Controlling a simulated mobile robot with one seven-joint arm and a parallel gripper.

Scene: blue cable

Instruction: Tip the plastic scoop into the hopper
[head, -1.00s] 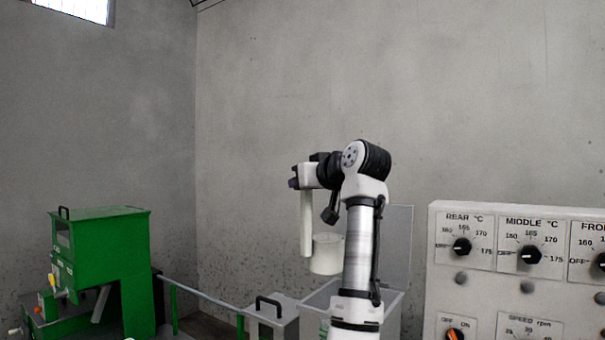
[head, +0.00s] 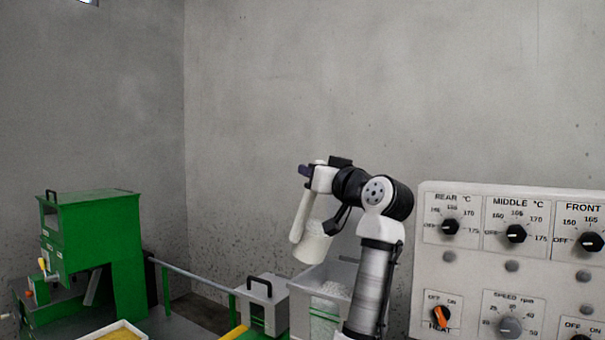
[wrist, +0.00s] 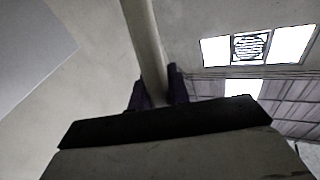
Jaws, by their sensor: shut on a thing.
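The plastic scoop (head: 312,246) is a white cup with a long pale handle. My gripper (head: 306,172) is shut on the handle, which also runs between the dark fingers in the wrist view (wrist: 146,45). The scoop hangs tilted below my gripper, near the upper left of an open grey bin with white granules in it. Pale granules seem to show at the cup's mouth. A green machine (head: 98,235) with a box-like top and black handle stands at the left, apart from the scoop. I cannot tell for sure which part is the hopper's opening.
The open grey bin (head: 299,313) stands beside my arm. A grey box (head: 262,300) with a black handle is left of it. A rail (head: 195,275) runs to the green machine. A yellow-filled tray (head: 120,334) is at the bottom left. A control panel (head: 470,255) fills the right.

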